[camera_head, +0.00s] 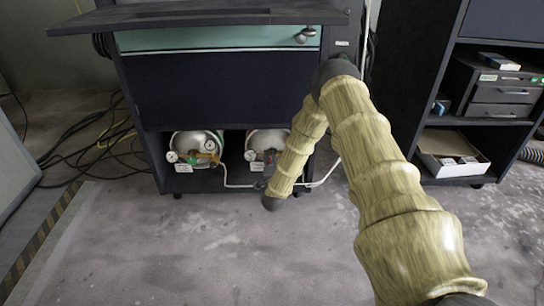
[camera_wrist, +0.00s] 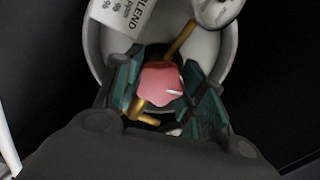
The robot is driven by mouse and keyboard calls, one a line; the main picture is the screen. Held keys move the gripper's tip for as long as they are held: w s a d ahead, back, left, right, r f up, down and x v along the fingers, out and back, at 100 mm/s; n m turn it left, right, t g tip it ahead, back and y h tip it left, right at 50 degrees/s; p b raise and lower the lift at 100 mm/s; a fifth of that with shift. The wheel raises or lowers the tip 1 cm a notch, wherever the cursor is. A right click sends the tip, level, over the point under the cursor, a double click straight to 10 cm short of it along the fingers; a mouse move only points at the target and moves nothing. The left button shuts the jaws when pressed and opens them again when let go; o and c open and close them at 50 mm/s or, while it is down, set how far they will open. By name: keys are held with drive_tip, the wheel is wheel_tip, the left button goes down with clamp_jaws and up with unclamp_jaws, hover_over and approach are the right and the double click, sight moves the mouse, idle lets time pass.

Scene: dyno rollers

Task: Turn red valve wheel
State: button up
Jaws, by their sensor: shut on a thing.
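The red valve wheel (camera_wrist: 163,84) shows pinkish and lobed in the middle of the wrist view, on a brass fitting (camera_wrist: 182,42) in front of a white gas cylinder (camera_wrist: 93,45). My gripper (camera_wrist: 161,70) has its dark green finger pads on either side of the wheel and is shut on it. In the head view, my arm reaches down to the right cylinder (camera_head: 262,138) on the cabinet's bottom shelf. The wheel cannot be made out clearly there, as my arm end covers part of that cylinder's front.
A second cylinder (camera_head: 193,143) with gauges stands to the left on the same shelf. A white hose (camera_head: 238,185) runs along the shelf front. Cables (camera_head: 95,155) lie on the floor at left. A dark shelf unit (camera_head: 460,181) stands at right. The floor in front is clear.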

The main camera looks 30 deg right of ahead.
drive_tip(key=n+p, duration=0.6)
drive_tip(key=shift+r+n, duration=0.15)
drive_tip(key=shift+n, duration=0.15)
drive_tip(key=n+p, duration=0.3)
drive_tip(key=n, duration=0.1)
drive_tip(key=shift+f+n+p, duration=0.2)
drive_tip(key=shift+n+p, duration=0.3)
drive_tip(key=shift+n, duration=0.5)
drive_tip(key=o, duration=1.1)
drive_tip(key=v, duration=1.2)
drive_tip(key=shift+s+d, duration=0.1)
